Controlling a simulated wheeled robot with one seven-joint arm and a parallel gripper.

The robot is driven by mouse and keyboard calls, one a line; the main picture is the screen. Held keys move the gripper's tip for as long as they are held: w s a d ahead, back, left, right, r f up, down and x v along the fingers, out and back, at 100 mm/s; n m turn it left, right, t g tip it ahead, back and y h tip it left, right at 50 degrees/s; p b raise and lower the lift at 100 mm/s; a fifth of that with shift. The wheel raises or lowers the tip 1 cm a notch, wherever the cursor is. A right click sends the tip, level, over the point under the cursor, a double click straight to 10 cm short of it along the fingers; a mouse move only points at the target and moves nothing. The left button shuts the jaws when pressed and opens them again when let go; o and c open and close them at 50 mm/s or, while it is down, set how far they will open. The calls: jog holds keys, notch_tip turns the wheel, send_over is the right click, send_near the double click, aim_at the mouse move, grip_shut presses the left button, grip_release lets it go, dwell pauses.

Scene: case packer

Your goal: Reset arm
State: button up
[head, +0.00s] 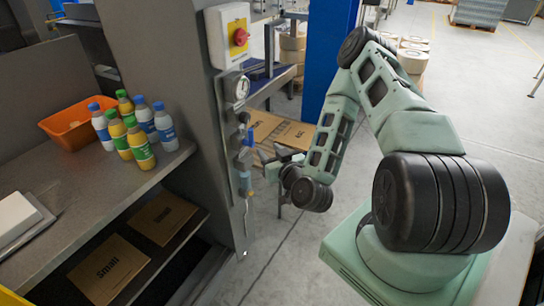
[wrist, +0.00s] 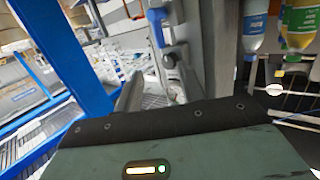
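My arm (head: 375,85) reaches from its base at the right and bends down toward the grey machine column. My gripper (head: 268,160) is beside the column's front edge, close to a valve with a blue handle (head: 250,137). In the wrist view its two grey fingers (wrist: 155,92) stand apart, with nothing seen held between them. The blue handle (wrist: 157,27) shows just beyond the fingers there. I cannot tell whether the gripper touches the valve.
Several blue-capped and green-capped bottles (head: 139,143) stand on the shelf beside an orange bin (head: 75,122). Flat cardboard sheets lie below (head: 108,270). A red knob on a yellow plate (head: 240,36) and a gauge (head: 242,87) are on the column. Floor (head: 290,240) between column and base is clear.

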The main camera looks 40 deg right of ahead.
jog(key=shift+s+a, duration=0.1)
jog(key=shift+s, duration=0.3)
jog(key=a+r+n+g+y, duration=0.3)
jog(key=a+n+g+y, duration=0.55)
jog(key=a, duration=1.15)
jog(key=s+a+r+g+h, duration=0.1)
jog(key=s+a+r+g, duration=0.1)
jog(key=s+r, duration=0.2)
jog(key=s+a+r+n+g+h, duration=0.1)
jog(key=s+a+r+g, duration=0.1)
jog(key=s, duration=0.9)
jog(key=s+a+r+n+g+h, duration=0.1)
jog(key=s+a+r+g+h, duration=0.1)
jog(key=s+r, duration=0.5)
jog(key=shift+s+a+g, duration=0.45)
jog(key=shift+g, duration=0.4)
